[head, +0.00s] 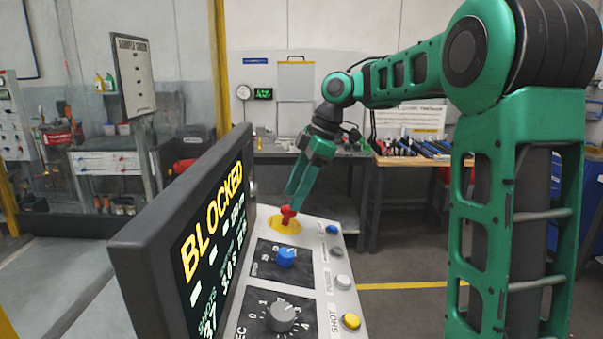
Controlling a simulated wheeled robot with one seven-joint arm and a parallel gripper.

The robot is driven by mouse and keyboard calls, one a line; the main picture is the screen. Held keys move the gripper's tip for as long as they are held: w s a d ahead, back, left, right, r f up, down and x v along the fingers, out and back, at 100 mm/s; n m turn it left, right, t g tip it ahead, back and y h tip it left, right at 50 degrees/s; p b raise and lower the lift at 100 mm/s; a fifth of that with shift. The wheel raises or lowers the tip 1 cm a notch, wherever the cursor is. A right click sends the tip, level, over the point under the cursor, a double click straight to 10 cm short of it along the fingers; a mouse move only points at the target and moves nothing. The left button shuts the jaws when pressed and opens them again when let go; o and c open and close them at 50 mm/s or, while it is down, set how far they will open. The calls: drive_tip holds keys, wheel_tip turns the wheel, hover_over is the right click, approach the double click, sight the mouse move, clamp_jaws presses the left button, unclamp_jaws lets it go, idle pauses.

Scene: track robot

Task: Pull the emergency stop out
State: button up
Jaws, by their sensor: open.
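The red emergency stop (288,215) sits on a round yellow plate (271,226) at the far end of the grey control panel (322,241). My gripper (296,200) points down over it from behind, with its green fingers open and their tips close at the red knob. I cannot tell whether the tips touch it. Part of the knob is hidden by the fingers. The dark screen (212,245) left of the panel shows "BLOCKED" in yellow letters.
Nearer on the panel are a blue knob (286,257), a grey dial (282,317), and several buttons along the right edge, including a yellow one (351,321). The tall screen stands close on the left. Workbenches (410,160) with tools stand behind. The floor to the right is clear.

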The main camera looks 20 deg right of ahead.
drive_tip(key=w+v, duration=0.1)
drive_tip(key=v, duration=0.6)
drive_tip(key=shift+s+d+r, duration=0.2)
drive_tip(key=shift+s+r, duration=0.25)
